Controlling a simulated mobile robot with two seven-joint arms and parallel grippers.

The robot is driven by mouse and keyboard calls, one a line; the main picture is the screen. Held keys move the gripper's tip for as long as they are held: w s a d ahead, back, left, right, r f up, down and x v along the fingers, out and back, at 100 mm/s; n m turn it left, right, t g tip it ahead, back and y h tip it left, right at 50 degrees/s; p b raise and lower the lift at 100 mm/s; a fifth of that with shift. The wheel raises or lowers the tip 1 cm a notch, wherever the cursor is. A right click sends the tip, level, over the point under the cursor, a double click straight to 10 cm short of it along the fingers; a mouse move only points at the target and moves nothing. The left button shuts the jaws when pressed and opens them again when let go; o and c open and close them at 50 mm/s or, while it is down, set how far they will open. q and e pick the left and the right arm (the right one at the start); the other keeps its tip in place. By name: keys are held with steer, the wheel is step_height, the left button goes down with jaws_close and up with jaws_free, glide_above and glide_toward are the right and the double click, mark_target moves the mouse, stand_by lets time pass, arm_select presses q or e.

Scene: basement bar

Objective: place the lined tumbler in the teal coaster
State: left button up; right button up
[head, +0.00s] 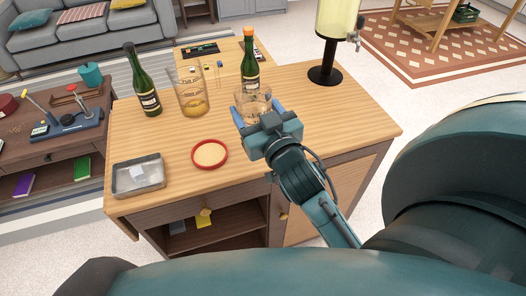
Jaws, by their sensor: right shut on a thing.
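My right gripper (252,112) is over the bar counter, its blue fingers on either side of a short clear glass tumbler (253,100). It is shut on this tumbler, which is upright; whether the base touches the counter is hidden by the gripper. Lines on the glass are too small to make out clearly. A round coaster (209,154) with a red rim and tan middle lies flat on the counter, left of and nearer than the gripper. I see no teal coaster. My left gripper is not in view.
A taller glass (188,95) with amber liquid and a green bottle (145,82) stand left of the gripper. Another green bottle (250,65) stands just behind it. A drink dispenser (331,40) is at the back right. A metal tray (139,174) sits front left. The right counter is clear.

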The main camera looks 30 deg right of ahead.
steer(key=w+d+f+m+h+b, duration=0.1)
steer(key=w+d+f+h+b, duration=0.1)
steer(key=w+d+f+b, duration=0.45)
steer(key=shift+m, duration=0.3)
steer(key=f+b, duration=0.1)
steer(key=f, duration=0.1)
steer(key=f+b, duration=0.1)
steer(key=f, duration=0.1)
steer(key=s+a+f+b, duration=0.1)
steer(key=f, duration=0.1)
steer(key=shift+f, duration=0.4)
steer(key=shift+s+f, duration=0.1)
steer(key=shift+f, duration=0.1)
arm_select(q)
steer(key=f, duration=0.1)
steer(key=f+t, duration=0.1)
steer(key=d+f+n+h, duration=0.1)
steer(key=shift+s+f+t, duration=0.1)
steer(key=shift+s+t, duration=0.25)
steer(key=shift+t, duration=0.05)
arm_select(e)
steer(key=shift+f, duration=0.15)
steer(key=o, duration=1.2)
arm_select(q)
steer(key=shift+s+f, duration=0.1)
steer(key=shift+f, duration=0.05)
